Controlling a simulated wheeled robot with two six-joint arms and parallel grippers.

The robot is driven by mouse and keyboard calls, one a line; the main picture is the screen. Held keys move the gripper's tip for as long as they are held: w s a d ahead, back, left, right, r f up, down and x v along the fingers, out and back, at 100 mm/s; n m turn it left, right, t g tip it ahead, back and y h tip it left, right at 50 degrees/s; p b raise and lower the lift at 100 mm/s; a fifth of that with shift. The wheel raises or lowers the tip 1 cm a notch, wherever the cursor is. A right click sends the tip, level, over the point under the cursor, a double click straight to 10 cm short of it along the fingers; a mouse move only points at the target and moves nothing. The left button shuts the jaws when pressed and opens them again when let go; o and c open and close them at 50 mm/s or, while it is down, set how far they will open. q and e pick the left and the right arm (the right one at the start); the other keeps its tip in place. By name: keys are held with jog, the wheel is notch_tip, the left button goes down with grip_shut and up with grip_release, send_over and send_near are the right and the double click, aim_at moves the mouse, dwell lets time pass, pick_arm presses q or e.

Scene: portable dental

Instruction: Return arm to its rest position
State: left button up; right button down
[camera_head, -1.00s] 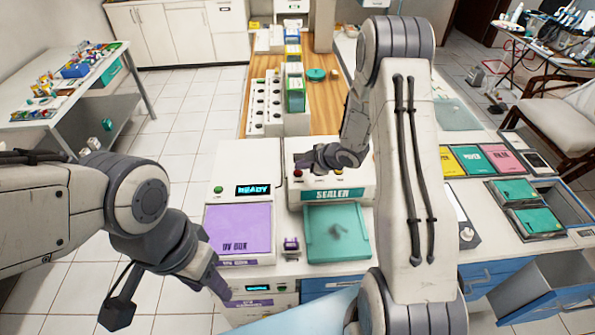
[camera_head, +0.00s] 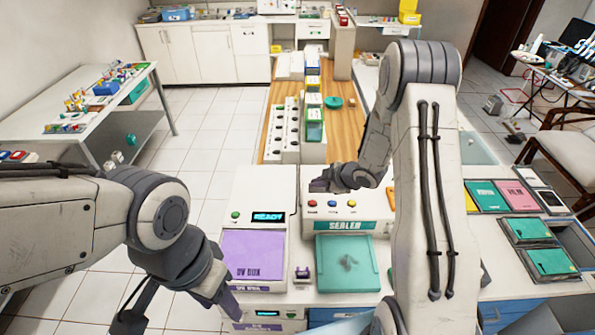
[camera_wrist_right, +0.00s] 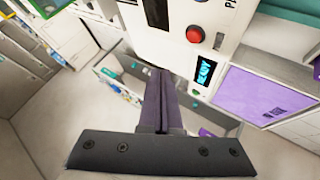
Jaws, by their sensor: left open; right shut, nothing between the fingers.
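My right arm reaches in from the right in the head view. Its gripper (camera_head: 318,186) is near the sealer's (camera_head: 347,226) back-left corner, over or behind its buttons; contact cannot be told. In the right wrist view the purple-grey fingers (camera_wrist_right: 158,95) are shut together with nothing between them. My left arm comes in from the left. Its gripper (camera_head: 180,311) is open and empty, low in the picture and left of the UV box (camera_head: 253,255). The UV box has a purple lid and a lit READY display.
A side table (camera_head: 95,100) with small items stands at the left. A wooden counter (camera_head: 345,120) with white racks (camera_head: 283,128) lies behind the sealer. Green trays (camera_head: 528,230) and coloured pouches are at the right. Tiled floor (camera_head: 205,130) is clear between side table and counter.

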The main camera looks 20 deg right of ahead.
jog(key=shift+a, duration=0.15)
jog(key=s+a+r+m+g+h+b, duration=0.2)
jog(key=s+a+r+m+h+b, duration=0.3)
jog(key=s+a, duration=0.6)
jog(key=s+a+m+g+y+b, duration=0.1)
jog(key=s+a+g+b, duration=0.1)
jog(key=s, duration=1)
jog(key=s+a+r+m+g+y+b, duration=0.1)
jog(key=s+a+g+b, duration=0.2)
jog(key=s, duration=0.9)
jog(key=shift+s+a+r+g+b, duration=0.2)
jog(key=shift+s+a+g+b, duration=0.3)
jog(key=shift+a, duration=0.75)
jog(key=shift+w, duration=0.1)
